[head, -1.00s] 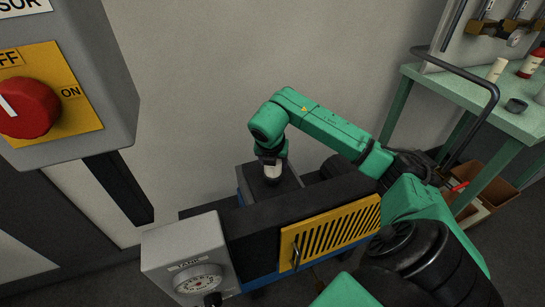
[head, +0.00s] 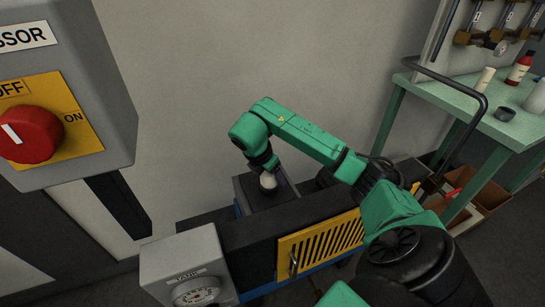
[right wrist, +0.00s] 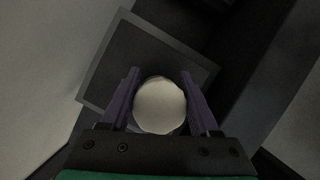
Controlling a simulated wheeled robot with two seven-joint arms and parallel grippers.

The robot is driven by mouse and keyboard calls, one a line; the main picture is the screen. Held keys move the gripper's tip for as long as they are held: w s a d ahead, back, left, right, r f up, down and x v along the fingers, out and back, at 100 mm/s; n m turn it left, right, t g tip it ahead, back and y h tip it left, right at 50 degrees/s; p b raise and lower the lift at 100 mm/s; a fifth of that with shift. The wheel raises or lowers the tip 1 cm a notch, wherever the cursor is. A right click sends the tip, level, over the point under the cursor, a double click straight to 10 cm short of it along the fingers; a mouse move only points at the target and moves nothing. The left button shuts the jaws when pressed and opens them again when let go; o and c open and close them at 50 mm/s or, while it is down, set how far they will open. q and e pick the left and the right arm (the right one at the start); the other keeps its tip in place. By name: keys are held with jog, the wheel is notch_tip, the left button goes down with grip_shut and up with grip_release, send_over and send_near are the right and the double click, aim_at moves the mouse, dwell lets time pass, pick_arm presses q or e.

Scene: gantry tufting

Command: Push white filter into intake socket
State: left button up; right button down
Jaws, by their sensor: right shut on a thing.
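The white filter (head: 268,181) is a pale round piece below my right gripper (head: 267,170). In the right wrist view the filter (right wrist: 160,105) sits between the two purple fingers of the right gripper (right wrist: 163,100), which is shut on it. Below it is the dark square top of the compressor (right wrist: 112,75), which also shows in the head view (head: 247,190). The intake socket is hidden under the filter, so I cannot tell how deep the filter sits. My left gripper is not in view.
A grey tank gauge box (head: 185,262) and a yellow vented panel (head: 315,247) are at the compressor's front. A control box with a red knob (head: 28,134) hangs at the left. A green bench (head: 450,98) with bottles stands at the right.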

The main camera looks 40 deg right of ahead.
jog(key=shift+c, duration=0.2)
grip_release()
jog(key=shift+r, duration=0.1)
jog(key=shift+a+r, duration=0.2)
jog(key=shift+r, duration=0.2)
jog(key=p+v, duration=0.7)
jog(key=v, duration=0.6)
jog(key=shift+r+p, duration=0.2)
jog(key=shift+p, duration=0.1)
jog(key=shift+a, duration=0.1)
